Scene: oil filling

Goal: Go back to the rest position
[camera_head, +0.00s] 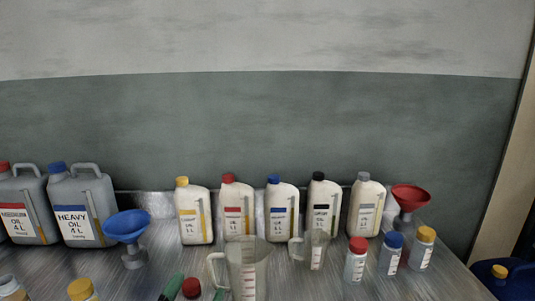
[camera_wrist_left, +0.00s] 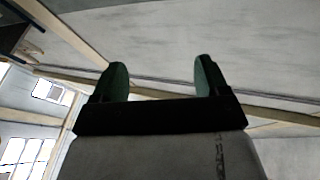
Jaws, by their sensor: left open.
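My left gripper (camera_head: 194,290) shows only by its green fingertips at the bottom edge of the head view. In the left wrist view the same gripper (camera_wrist_left: 160,76) is open, its two fingers wide apart with nothing between them. Behind the fingers that view shows walls, beams and windows, not the table. In the head view a red-capped bottle (camera_head: 191,288) appears between the fingertips; I cannot tell how far it is from them. My right gripper is in neither view.
The metal table (camera_head: 165,247) holds grey oil canisters (camera_head: 75,207), a blue funnel (camera_head: 127,226), several white oil bottles (camera_head: 194,212), a large measuring jug (camera_head: 246,266), a smaller jug (camera_head: 314,249), small capped bottles (camera_head: 356,262) and a red funnel (camera_head: 410,198). A wall stands behind.

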